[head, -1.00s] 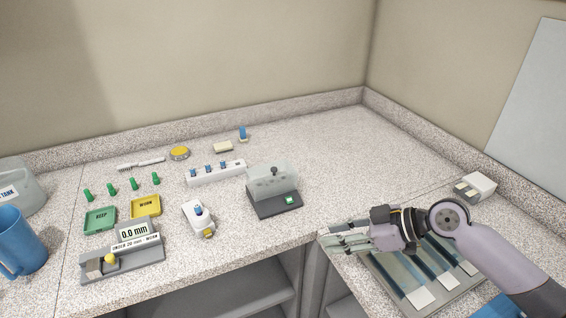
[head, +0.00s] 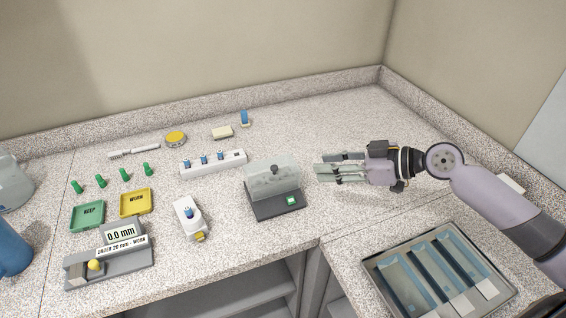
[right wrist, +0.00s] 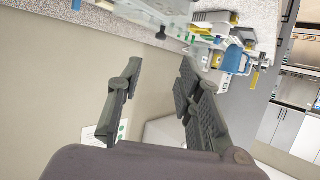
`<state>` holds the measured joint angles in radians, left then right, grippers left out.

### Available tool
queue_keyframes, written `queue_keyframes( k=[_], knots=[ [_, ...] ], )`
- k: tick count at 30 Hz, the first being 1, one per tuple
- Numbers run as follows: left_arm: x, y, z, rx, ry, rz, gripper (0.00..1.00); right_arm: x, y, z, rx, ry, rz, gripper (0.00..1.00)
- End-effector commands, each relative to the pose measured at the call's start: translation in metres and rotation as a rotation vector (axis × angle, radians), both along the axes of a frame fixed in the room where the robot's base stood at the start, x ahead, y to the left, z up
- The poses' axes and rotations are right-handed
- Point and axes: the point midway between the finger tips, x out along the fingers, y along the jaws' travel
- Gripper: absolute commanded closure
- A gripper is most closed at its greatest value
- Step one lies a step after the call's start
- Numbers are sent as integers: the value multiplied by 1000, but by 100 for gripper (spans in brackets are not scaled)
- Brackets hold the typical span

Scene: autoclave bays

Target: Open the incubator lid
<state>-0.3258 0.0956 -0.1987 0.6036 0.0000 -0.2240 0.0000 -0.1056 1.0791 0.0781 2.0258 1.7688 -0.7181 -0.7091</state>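The incubator (head: 277,207) is a small dark grey base with a green display on its front, standing in the middle of the counter. Its translucent lid (head: 272,182) sits down over the base, with a dark knob (head: 274,169) on it. My right gripper (head: 322,170) is just right of the incubator, pointing left at it, apart from it and empty. In the right wrist view its fingers (right wrist: 160,72) are spread, with the lid (right wrist: 160,10) and knob (right wrist: 161,34) beyond them at the top. My left gripper is in neither view.
A white rack (head: 213,163) with blue-topped vials and a white device (head: 189,218) are left of the incubator. Green (head: 87,216) and yellow (head: 135,203) trays lie further left. A large tray (head: 378,276) is at front right. The counter behind the incubator is clear.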

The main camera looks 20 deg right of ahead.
Motion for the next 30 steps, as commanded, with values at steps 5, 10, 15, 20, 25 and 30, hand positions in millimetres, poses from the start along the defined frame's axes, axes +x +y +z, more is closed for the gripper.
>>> queue_keyframes(
  k=[5,10,15,20,25,30],
  knots=[
    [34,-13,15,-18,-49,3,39,19,19,-6,3,-3,0,67],
    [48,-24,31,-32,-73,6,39,40,43,-17,5,-2,1,67],
    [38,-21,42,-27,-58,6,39,60,66,-31,3,-1,2,67],
    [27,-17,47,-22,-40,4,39,73,78,-41,0,-1,0,67],
    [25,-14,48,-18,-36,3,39,77,84,-46,-1,0,1,67],
    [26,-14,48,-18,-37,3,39,78,84,-47,-2,0,2,67]
  ],
)
